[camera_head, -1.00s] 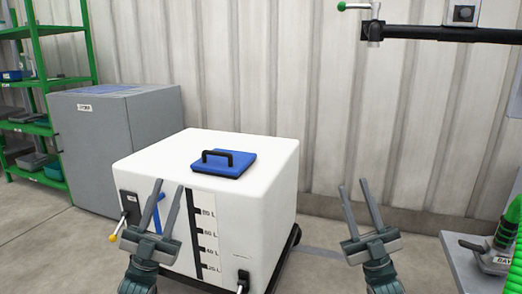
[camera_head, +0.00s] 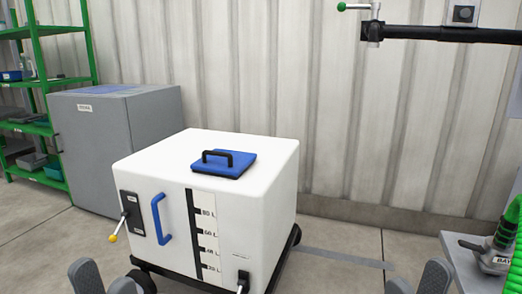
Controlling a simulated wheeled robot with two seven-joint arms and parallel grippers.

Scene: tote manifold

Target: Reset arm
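My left gripper (camera_head: 104,270) shows at the bottom left edge. Only its two grey fingertips are in view, with a gap between them. My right gripper (camera_head: 418,272) shows at the bottom right edge in the same way, its two fingertips apart. Both are empty as far as they show. The rest of both grippers and the arms is below the frame. Both are close to the camera, in front of the white tote (camera_head: 150,162) and not seen touching anything.
The tote has a blue lid (camera_head: 237,170) with a black handle, a blue side handle (camera_head: 158,218) and a yellow-tipped lever (camera_head: 112,238). A grey cabinet (camera_head: 140,130) and green shelf (camera_head: 36,40) stand left. A bench (camera_head: 468,262) is right; a black pipe (camera_head: 440,34) is above.

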